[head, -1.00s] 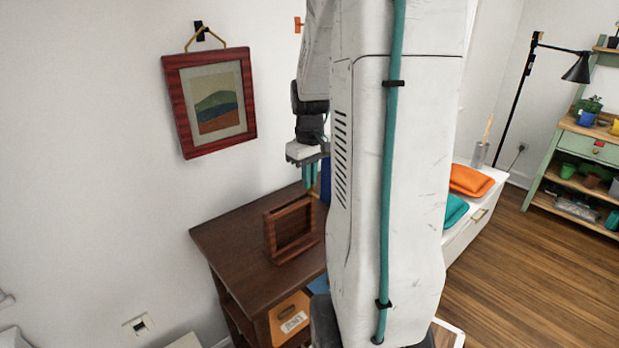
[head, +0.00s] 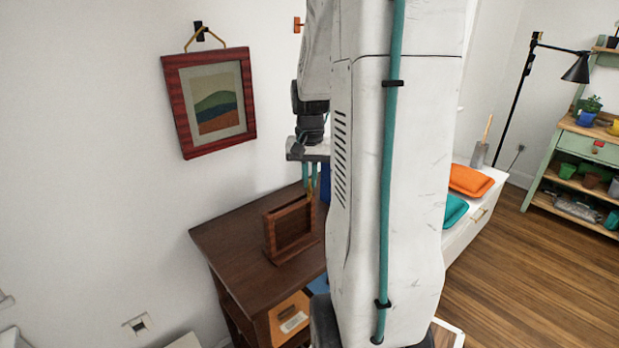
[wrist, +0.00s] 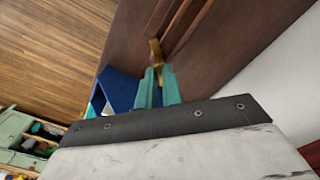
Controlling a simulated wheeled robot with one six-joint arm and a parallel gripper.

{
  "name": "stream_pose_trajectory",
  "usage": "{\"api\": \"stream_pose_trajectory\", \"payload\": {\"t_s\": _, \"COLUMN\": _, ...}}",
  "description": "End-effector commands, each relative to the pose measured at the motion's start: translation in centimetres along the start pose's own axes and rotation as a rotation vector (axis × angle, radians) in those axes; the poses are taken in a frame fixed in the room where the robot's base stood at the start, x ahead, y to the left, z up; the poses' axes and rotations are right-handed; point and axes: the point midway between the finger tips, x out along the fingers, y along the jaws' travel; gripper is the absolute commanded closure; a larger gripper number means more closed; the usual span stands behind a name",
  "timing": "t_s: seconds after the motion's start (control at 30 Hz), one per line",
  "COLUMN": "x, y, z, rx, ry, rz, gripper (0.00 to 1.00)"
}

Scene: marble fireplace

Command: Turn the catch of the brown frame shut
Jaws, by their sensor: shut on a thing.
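The brown frame (head: 270,240) stands upright on the dark wooden cabinet, its open middle showing in the head view. In the wrist view its edge (wrist: 175,22) runs up from the fingertips. The brass catch (wrist: 155,48) shows at the frame's top corner, right at the tips of my teal fingers. My gripper (wrist: 157,76) points down over that corner and is shut on the catch.
The dark cabinet top (head: 228,240) is clear left of the frame. A blue thing (wrist: 122,88) stands close beside my fingers. A red-framed picture (head: 182,112) hangs on the wall behind.

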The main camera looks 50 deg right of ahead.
Motion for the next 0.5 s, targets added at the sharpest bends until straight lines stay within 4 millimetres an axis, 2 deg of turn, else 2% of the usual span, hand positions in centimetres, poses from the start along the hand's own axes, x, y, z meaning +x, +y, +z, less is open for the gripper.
{"api": "stream_pose_trajectory", "payload": {"t_s": 0.5, "x": -0.03, "y": 0.08, "z": 0.02, "rx": 0.476, "ry": 0.001, "rz": 0.0, "gripper": 1.0}}
